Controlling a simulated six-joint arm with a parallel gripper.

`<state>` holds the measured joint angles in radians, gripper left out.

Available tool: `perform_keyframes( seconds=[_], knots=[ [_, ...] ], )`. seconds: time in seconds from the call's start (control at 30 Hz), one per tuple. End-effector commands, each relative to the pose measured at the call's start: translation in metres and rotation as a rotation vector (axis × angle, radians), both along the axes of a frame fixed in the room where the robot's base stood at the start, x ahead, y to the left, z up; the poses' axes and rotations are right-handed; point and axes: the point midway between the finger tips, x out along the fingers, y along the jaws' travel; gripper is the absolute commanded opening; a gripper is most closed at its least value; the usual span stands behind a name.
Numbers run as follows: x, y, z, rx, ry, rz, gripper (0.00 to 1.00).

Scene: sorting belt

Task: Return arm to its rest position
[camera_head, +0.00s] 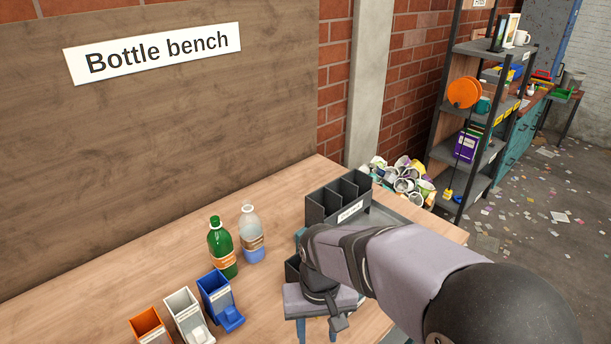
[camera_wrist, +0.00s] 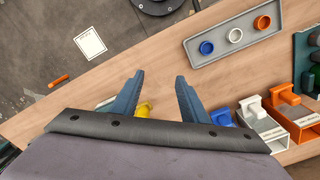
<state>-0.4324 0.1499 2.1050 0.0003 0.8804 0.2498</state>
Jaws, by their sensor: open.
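My gripper (camera_head: 317,332) hangs over the front of the wooden bench (camera_head: 120,275) in the head view, fingers pointing down and cut by the lower edge. In the wrist view its two blue-grey fingers (camera_wrist: 159,88) are spread apart with nothing held between them. A yellow piece (camera_wrist: 143,109) shows behind the gripper's housing, mostly hidden. My arm reaches in from the lower right of the head view and hides part of the bench.
A green bottle (camera_head: 221,247) and a clear bottle (camera_head: 251,235) stand upright. Orange (camera_head: 146,325), white (camera_head: 183,308) and blue (camera_head: 214,291) bins stand in front. A dark divided crate (camera_head: 322,208) is behind my arm. A grey tray (camera_wrist: 265,37) holds three caps.

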Motion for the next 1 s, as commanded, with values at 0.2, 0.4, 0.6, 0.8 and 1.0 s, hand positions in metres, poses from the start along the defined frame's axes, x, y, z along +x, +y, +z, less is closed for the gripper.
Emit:
perform_keyframes(
  seconds=[0.2, 0.4, 0.6, 0.8, 1.0],
  knots=[
    [-0.045, -0.1, -0.015, -0.002, 0.001, -0.121, 0.4],
    [-0.078, -0.135, -0.026, -0.003, 0.004, -0.168, 0.4],
    [-0.087, -0.142, -0.029, -0.003, 0.004, -0.179, 0.4],
    [-0.087, -0.142, -0.029, -0.003, 0.005, -0.178, 0.4],
    [-0.087, -0.142, -0.029, -0.003, 0.005, -0.178, 0.4]
  ],
)
